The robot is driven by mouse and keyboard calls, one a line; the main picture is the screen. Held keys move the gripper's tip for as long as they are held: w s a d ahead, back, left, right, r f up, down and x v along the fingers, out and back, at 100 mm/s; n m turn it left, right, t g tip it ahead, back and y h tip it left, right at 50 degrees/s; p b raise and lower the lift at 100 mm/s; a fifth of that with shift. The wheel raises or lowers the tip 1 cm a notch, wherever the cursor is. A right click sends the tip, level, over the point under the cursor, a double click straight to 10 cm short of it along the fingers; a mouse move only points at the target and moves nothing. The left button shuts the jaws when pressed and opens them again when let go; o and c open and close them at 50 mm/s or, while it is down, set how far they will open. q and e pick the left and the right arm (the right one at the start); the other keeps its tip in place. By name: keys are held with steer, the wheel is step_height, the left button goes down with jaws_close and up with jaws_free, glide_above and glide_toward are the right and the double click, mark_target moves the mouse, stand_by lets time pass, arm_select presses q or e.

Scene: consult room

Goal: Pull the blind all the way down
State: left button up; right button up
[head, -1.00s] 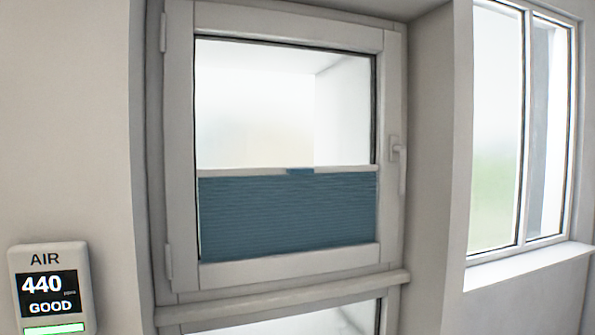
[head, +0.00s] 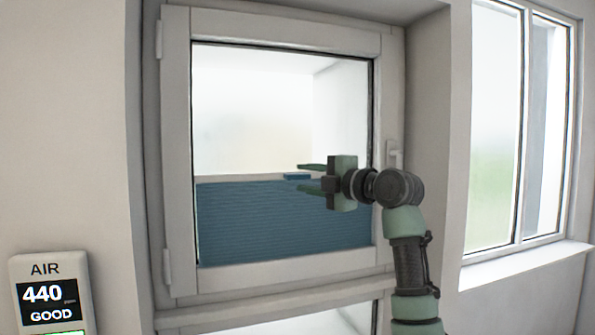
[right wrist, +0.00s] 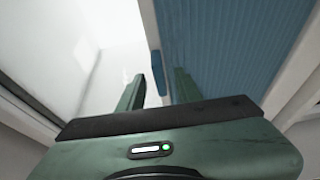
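The blue pleated blind (head: 270,222) covers the lower half of the window pane, with clear glass above it. A pale rail (head: 235,178) runs along its top edge and carries a small blue tab (head: 297,177). My right gripper (head: 301,178) is open in front of the rail, one green finger above the tab and one below. In the right wrist view the tab (right wrist: 157,72) lies between the lines of the two spread fingers; whether the fingertips reach past it I cannot tell. My left gripper is out of view.
The window frame (head: 178,150) surrounds the pane, with a handle (head: 393,160) on its right side close behind my right arm. A second window (head: 495,140) with a sill is at the right. An air monitor (head: 50,295) hangs at lower left.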

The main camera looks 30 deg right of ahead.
mark_target(302, 177)
steer(key=shift+w+a+r+p, duration=0.15)
steer(key=shift+w+p, duration=0.1)
steer(key=shift+w, duration=0.35)
steer(key=shift+w+a+p, duration=0.1)
steer(key=shift+w+p, duration=0.1)
steer(key=shift+w, duration=0.8)
jaws_close()
